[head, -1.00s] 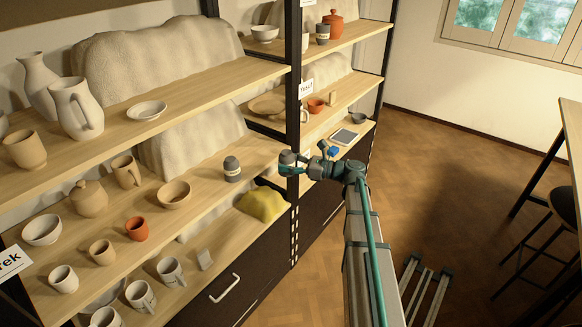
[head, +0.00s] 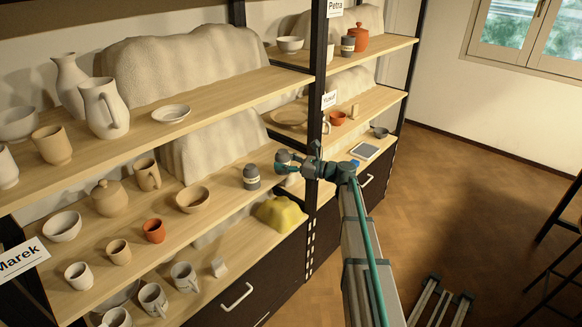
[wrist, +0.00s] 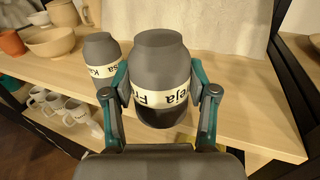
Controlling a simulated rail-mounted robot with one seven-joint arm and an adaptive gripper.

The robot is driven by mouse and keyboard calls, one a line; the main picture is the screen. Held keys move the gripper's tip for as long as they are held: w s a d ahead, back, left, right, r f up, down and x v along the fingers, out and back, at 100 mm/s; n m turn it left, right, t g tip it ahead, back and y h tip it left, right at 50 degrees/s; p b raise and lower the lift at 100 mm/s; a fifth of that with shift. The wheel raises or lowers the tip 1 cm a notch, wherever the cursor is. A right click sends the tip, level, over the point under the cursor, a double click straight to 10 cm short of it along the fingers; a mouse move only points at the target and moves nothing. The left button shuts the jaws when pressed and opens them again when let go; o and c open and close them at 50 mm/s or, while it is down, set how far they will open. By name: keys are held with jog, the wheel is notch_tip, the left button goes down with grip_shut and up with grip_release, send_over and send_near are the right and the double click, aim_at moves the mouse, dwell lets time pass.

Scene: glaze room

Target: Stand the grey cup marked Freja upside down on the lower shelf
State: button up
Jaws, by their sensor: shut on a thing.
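My gripper (wrist: 160,95) is shut on the grey cup marked Freja (wrist: 158,60), with one finger on each side. Its cream label reads inverted in the wrist view, and a flat grey end faces up; the lower end is dark. In the head view my gripper (head: 283,162) is by the right end of the left bay's shelf, near the black post. I cannot tell whether the cup touches the shelf (wrist: 235,100). A similar grey labelled cup (wrist: 101,62) stands just left of it; a grey cup also stands on that shelf in the head view (head: 251,177).
Bowls, a lidded jar (head: 109,198) and an orange cup (head: 154,231) stand further left. The board below holds mugs (head: 184,277) and a yellow lump (head: 279,213). The black post (head: 319,120) stands close to my gripper. Bare shelf lies right of the held cup.

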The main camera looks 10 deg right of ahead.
jog(key=w+a, duration=0.1)
jog(key=w, duration=0.1)
jog(key=w+a, duration=0.1)
jog(key=w, duration=0.1)
jog(key=shift+a+f+b, duration=0.1)
jog(key=shift+a+b, duration=0.2)
jog(key=shift+s+f, duration=0.15)
jog(key=shift+f, duration=0.8)
jog(key=shift+f+b, duration=0.25)
jog(key=shift+b, duration=0.05)
jog(key=o, duration=1.2)
jog(key=shift+c, duration=0.2)
jog(key=shift+d, duration=0.1)
